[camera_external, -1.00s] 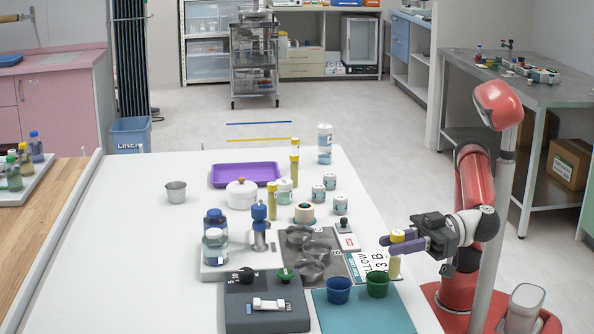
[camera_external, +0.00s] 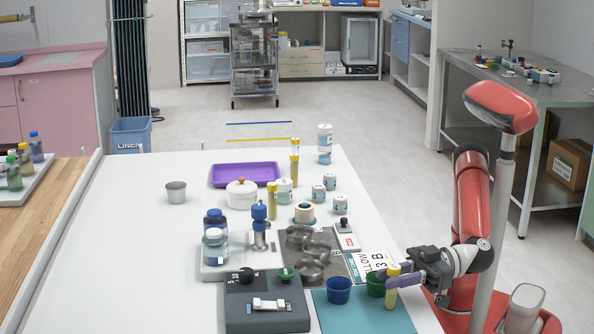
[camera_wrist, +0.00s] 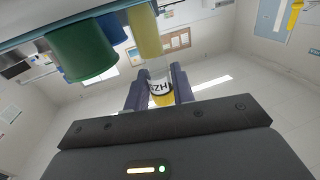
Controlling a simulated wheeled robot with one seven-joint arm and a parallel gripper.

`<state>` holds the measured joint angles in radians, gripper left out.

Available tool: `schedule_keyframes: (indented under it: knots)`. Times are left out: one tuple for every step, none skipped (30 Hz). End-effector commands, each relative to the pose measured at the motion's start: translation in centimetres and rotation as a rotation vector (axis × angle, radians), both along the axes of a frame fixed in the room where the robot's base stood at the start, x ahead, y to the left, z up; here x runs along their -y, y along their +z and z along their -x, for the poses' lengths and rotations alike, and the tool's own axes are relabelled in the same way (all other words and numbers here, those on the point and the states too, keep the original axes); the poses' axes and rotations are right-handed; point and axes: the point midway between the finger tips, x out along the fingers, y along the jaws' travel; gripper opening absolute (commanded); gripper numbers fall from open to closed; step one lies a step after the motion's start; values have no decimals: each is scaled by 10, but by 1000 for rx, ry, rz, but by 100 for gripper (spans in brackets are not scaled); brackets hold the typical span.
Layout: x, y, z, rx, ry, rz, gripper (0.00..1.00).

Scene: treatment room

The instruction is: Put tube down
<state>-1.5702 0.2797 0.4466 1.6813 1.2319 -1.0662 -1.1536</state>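The tube (camera_external: 391,296), yellow with a yellow cap, is upright between the purple fingers of my gripper (camera_external: 396,279). My gripper is shut on it just below the cap. In the wrist view the tube (camera_wrist: 145,35) runs between both fingers (camera_wrist: 158,88), with a lettered white label near its cap. In the external view its lower end overlaps the right part of the teal mat (camera_external: 350,318); I cannot tell whether it touches. The green cup (camera_external: 375,287) is just left of the tube.
The blue cup (camera_external: 339,291) stands left of the green one. A lettered card (camera_external: 374,262) lies behind them. A grey scale-like device (camera_external: 265,312) is left of the mat. Other yellow-capped tubes (camera_external: 272,202) stand farther back. The front of the mat is clear.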

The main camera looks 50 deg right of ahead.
Motion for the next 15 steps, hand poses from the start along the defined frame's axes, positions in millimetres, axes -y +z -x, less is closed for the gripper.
schedule_keyframes:
  knots:
    - [0,0,0,-1,0,1,31]
    - [0,0,0,-1,0,1,35]
    - [0,0,0,-1,0,1,41]
    - [0,0,0,-1,0,1,44]
    - [0,0,0,-1,0,1,45]
    - [0,0,0,-1,0,1,45]
    - [0,0,0,-1,0,1,45]
    - [0,0,0,-1,0,1,45]
    - [0,0,0,-1,0,1,45]
    - [0,0,0,-1,0,1,45]
    - [0,0,0,-1,0,1,45]
    - [0,1,0,-1,0,1,45]
    - [0,2,0,-1,0,-1,45]
    - [0,4,0,-1,0,-1,45]
    - [2,4,2,-1,2,0,45]
